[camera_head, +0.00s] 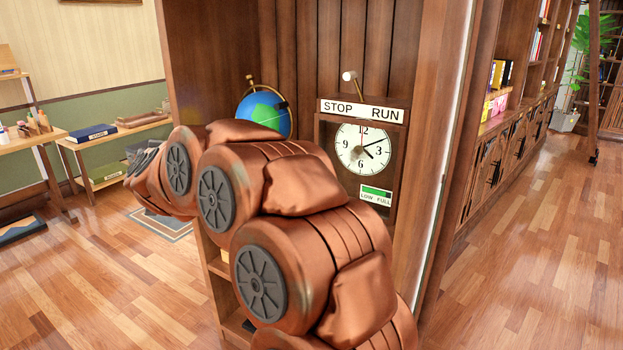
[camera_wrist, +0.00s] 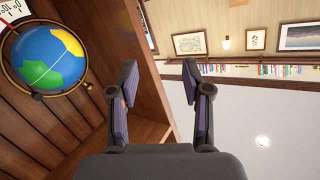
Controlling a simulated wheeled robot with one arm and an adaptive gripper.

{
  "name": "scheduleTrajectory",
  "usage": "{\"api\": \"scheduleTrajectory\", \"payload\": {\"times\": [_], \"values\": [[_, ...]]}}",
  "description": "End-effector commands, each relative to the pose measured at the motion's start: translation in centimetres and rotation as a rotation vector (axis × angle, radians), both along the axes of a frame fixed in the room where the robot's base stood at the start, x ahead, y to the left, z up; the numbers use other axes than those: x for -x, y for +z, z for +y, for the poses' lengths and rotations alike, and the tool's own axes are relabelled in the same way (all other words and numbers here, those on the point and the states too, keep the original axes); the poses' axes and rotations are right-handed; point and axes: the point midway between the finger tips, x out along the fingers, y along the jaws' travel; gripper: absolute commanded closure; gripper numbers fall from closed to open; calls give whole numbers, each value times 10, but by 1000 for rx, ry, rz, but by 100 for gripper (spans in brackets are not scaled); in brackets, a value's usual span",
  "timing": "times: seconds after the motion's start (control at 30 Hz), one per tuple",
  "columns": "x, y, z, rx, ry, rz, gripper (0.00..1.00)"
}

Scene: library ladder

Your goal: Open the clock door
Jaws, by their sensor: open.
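The clock is a dark wooden case (camera_head: 326,133) with a white dial (camera_head: 362,149), standing in the bookcase in the head view. A STOP / RUN label (camera_head: 362,110) and a small pale-headed lever (camera_head: 349,77) are at its top. A LOW / FULL gauge (camera_head: 376,194) sits below the dial. The front looks closed; my arm hides its lower left. My gripper (camera_wrist: 160,85) is open and empty in the wrist view, apart from the clock. A corner of the dial (camera_wrist: 8,12) shows at that view's top left.
A blue-green globe (camera_head: 264,114) stands left of the clock and shows in the wrist view (camera_wrist: 47,58). The bookcase side panel (camera_wrist: 140,65) is behind my fingers. Side tables (camera_head: 115,135) stand at left. The wooden floor (camera_head: 535,240) at right is clear.

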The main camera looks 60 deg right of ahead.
Motion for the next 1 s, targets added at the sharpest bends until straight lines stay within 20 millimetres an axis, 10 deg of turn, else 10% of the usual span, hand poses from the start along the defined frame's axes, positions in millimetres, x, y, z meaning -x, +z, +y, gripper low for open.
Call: {"api": "scheduleTrajectory", "payload": {"times": [0.2, 0.4, 0.63, 1.0], "values": [[40, -31, -142, 84, -456, -83, 51], [118, -68, -232, 152, -863, -57, 51], [182, -96, -269, 195, -1137, 7, 51], [199, -99, -305, 201, -1187, 22, 51]]}}
